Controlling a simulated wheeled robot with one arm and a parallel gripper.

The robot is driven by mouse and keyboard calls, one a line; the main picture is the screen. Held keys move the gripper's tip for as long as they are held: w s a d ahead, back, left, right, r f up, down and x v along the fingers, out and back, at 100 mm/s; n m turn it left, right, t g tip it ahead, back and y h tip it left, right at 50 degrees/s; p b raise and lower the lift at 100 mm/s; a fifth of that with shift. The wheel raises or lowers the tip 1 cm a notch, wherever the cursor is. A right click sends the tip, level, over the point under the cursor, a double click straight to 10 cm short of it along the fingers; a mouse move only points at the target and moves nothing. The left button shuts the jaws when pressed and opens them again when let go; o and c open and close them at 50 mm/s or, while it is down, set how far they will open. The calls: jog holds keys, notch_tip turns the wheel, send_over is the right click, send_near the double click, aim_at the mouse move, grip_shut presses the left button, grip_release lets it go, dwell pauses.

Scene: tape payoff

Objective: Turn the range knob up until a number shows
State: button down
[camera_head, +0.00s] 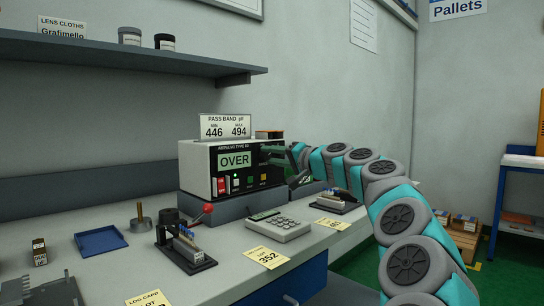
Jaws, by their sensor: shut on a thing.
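The meter (200,152) is a white and black box on a dark stand on the bench. Its green display (235,161) reads "OVER". A sign (225,127) on top gives the pass band in µF, MIN 446 and MAX 494. My gripper (268,154) comes in from the right and is shut at the upper right of the meter's front face, on the range knob. The jaws hide the knob, so its pointer setting cannot be read. Below the display are a red switch, a green light and small coloured buttons.
A lever fixture (183,250) with a red ball handle stands in front of the meter. A calculator (279,228), yellow cards (266,257) and a blue tray (101,240) lie on the bench. A shelf (120,53) overhangs the back left.

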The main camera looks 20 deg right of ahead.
jog(key=c, duration=0.5)
grip_release()
jog(key=b+v, duration=0.1)
jog(key=v, duration=0.6)
jog(key=shift+s+d, duration=0.2)
jog(key=shift+s, duration=0.15)
jog(key=shift+s, duration=0.1)
